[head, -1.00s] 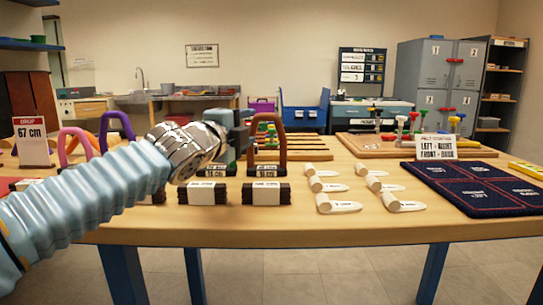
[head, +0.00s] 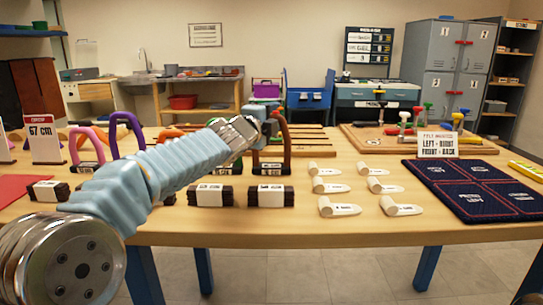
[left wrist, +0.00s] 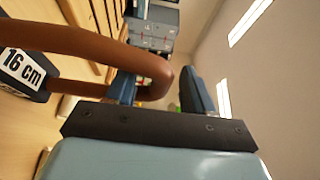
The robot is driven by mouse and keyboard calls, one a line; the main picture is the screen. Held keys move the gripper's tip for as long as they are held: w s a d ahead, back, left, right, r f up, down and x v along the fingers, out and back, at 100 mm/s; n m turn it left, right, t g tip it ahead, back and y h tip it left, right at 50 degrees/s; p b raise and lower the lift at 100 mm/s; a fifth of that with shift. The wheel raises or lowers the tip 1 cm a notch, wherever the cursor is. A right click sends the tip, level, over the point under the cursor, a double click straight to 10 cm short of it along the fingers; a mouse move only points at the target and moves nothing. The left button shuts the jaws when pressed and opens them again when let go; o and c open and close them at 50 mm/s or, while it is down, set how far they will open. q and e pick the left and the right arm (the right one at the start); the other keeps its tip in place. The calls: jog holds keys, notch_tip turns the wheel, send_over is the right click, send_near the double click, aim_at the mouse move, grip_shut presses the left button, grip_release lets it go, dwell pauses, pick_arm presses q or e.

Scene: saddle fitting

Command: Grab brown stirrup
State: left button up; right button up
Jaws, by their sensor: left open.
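The brown stirrup (head: 287,140) is an upright arch on a dark base with a white label, near the table's middle. My left gripper (head: 269,122) is at the upper part of the arch, open. In the left wrist view, the rounded end of the brown stirrup (left wrist: 85,43) reaches between the two spread fingers of the left gripper (left wrist: 160,88). One finger shows within the loop's opening and the other is outside it. I cannot tell whether either finger touches it. A "16 cm" label shows on its base. My right gripper is not in view.
A purple stirrup (head: 127,128) and a pink stirrup (head: 87,143) stand to the left. Dark bundles with white bands (head: 271,196) lie in front. Several cream pieces (head: 338,207) and a dark blue pad (head: 474,188) lie to the right. The table's front edge is clear.

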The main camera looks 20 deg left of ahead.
pick_arm(q)
grip_shut()
jog(key=shift+r, duration=0.15)
dwell(0.4)
